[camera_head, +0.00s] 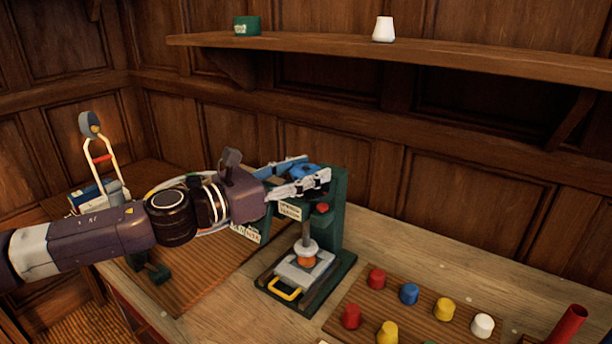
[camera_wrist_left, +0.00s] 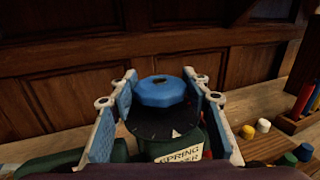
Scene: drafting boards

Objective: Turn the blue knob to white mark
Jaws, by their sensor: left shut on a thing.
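The blue knob (camera_head: 304,170) sits on top of the green spring tester (camera_head: 338,205), over a black dial. My left gripper (camera_head: 300,184) reaches in from the left and is shut on the knob. In the left wrist view the knob (camera_wrist_left: 162,95) lies between the two fingers, with a small dark spot on its top. The white mark (camera_wrist_left: 176,133) is a small wedge on the black dial's near side, slightly right of the knob's middle. Where the knob points is hard to tell. My right gripper is not in view.
A wooden board (camera_head: 365,297) with several coloured pegs lies right of the tester. A red tube (camera_head: 568,326) stands at the lower right. A shelf (camera_head: 400,49) with a green box (camera_head: 247,26) and a white cup (camera_head: 383,29) is on the wall above.

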